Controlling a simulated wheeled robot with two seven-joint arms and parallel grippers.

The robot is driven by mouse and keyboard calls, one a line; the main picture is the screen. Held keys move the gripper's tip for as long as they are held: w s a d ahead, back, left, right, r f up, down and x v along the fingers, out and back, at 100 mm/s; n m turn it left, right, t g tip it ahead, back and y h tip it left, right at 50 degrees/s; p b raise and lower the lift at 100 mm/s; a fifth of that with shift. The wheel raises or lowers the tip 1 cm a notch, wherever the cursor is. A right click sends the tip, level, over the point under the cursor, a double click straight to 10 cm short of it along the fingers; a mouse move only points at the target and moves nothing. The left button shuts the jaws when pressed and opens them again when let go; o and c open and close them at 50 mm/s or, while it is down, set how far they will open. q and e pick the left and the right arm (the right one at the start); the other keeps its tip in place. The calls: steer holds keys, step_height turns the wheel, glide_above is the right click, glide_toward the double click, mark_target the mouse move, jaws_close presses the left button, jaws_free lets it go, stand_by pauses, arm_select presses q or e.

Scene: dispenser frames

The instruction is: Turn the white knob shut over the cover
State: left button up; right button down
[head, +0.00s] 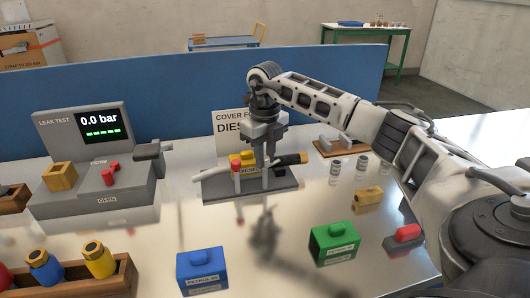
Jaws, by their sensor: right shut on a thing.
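A dispenser assembly lies on a grey base plate (217,194) in the middle of the table. My left gripper is out of view.
A sign (229,119) stands behind the assembly. A leak tester (88,135) reading 0.0 bar is at the left. A wooden rack (117,281) is at front left.

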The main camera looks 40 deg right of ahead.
steer(key=n+p, duration=0.1)
steer(key=n, duration=0.5)
steer(key=shift+r+n, duration=0.15)
steer(key=shift+n, duration=0.15)
steer(key=n, duration=0.6)
steer(key=shift+p, duration=0.3)
steer(key=c, duration=1.2)
jaws_free()
steer(key=shift+c, duration=0.2)
step_height(320, 180, up, 16)
